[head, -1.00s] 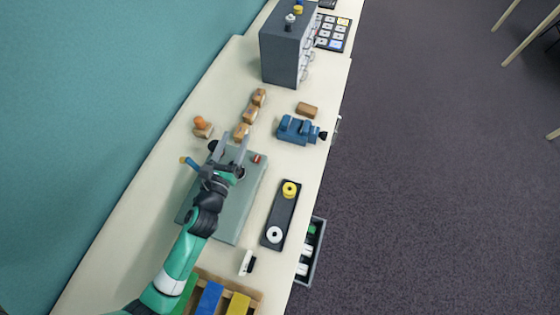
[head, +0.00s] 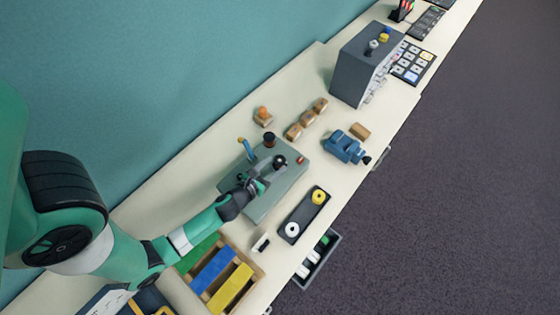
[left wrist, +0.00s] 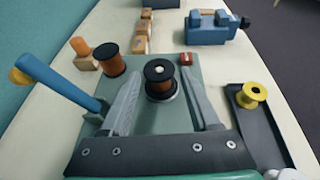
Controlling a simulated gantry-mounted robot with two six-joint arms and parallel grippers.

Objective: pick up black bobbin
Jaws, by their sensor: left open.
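A bobbin with black flanges and copper winding (left wrist: 159,80) stands upright on a pale disc on the grey-green plate (head: 292,184). It lies between the fingers of my open left gripper (left wrist: 160,98), with a gap on both sides. The same bobbin shows in the head view (head: 279,161) just beyond the gripper (head: 265,176). A second, similar bobbin (left wrist: 111,60) stands at the plate's far left corner, also in the head view (head: 270,139). Nothing is held. My right gripper is not in view.
A blue lever (left wrist: 58,82) rises left of the gripper. A red button (left wrist: 186,59) is on the plate's far side. A black tray with yellow (head: 319,197) and white bobbins (head: 292,230) lies right. A blue vise (head: 344,147) and wooden blocks (head: 306,122) stand beyond.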

